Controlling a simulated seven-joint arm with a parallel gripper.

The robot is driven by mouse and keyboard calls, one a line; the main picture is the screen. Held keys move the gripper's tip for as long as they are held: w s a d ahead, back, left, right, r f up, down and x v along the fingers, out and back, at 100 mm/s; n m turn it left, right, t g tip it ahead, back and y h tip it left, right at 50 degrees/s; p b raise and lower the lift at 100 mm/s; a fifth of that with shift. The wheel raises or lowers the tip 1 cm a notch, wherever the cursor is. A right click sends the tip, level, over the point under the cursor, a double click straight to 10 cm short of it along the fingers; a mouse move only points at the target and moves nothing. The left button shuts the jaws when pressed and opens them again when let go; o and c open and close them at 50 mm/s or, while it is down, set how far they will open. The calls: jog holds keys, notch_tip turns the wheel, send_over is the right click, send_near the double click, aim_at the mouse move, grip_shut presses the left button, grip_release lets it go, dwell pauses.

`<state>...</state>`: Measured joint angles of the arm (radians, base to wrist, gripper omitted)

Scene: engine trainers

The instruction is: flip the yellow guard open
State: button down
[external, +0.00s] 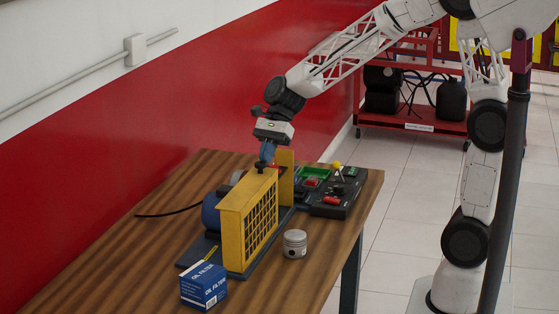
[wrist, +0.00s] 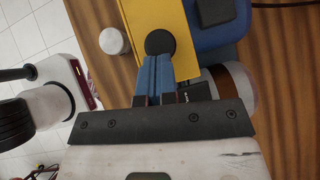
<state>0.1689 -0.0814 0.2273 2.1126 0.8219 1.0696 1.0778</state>
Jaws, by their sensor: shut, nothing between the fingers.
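The yellow guard (external: 246,222) is a box-like cover with a grid side. It stands on the engine trainer on the wooden table. In the wrist view its flat yellow top (wrist: 160,20) shows, with a round black knob (wrist: 159,42) near its end. My gripper (external: 264,163) is above the guard's top edge, pointing down. In the wrist view my gripper's blue fingers (wrist: 156,68) are shut together with nothing between them. Their tips are at the black knob; I cannot tell whether they touch it. A yellow upright panel (external: 286,175) stands at the guard's far end.
A blue motor body (external: 211,211) sits behind the guard. A silver piston (external: 294,243) and a blue-and-white oil filter box (external: 203,286) stand in front. A black control box (external: 335,193) with a yellow-tipped lever is at the right. The table's near left is clear.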

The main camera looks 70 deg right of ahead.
jog(key=shift+d, duration=0.2)
jog(key=d, duration=0.3)
jog(key=shift+s+d+r, duration=0.25)
jog(key=shift+s+r, duration=0.05)
jog(key=v, duration=1)
jog(key=shift+s+a+r, duration=0.1)
jog(key=s+a+f+n+h, duration=0.1)
jog(key=s+a+n+h, duration=0.1)
jog(key=s+n, duration=0.4)
jog(key=s+a+f+n+t+h, duration=0.1)
jog(key=s+a+n+h, duration=0.2)
jog(key=s+n, duration=0.4)
jog(key=s+a+f+n+h, duration=0.2)
jog(key=s+n, duration=0.4)
jog(key=s, duration=0.9)
jog(key=shift+a+n+h, duration=0.3)
jog(key=shift+a+h, duration=0.3)
jog(key=shift+a, duration=0.05)
